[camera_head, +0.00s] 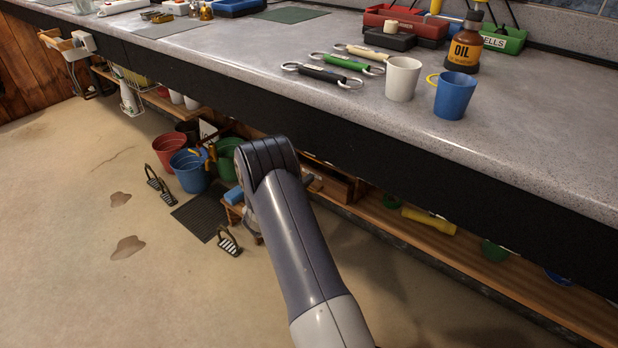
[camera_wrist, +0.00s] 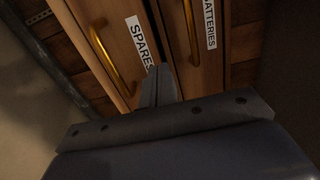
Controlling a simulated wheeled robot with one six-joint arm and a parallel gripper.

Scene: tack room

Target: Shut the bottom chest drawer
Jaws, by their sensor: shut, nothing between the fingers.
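In the wrist view two wooden drawer fronts stand side by side because the picture is turned. The front labelled SPARES (camera_wrist: 122,22), with a brass handle (camera_wrist: 110,58), is on the floor side, so it looks like the bottom drawer. The front labelled BATTERIES (camera_wrist: 225,55), with its own brass handle (camera_wrist: 191,33), is beside it. A dark gap runs between them. My gripper (camera_wrist: 160,75) is shut and empty, its fingertips close to the SPARES front near this gap. I cannot tell whether they touch. In the head view my arm hides the gripper and most of the chest.
The grey worktop (camera_head: 250,58) overhangs the space in front of my arm. A red bucket (camera_head: 168,150), a blue bucket (camera_head: 190,170) and a dark mat (camera_head: 203,214) are on the floor left of my arm. A low wooden shelf (camera_head: 465,250) runs right. The left floor is mostly open.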

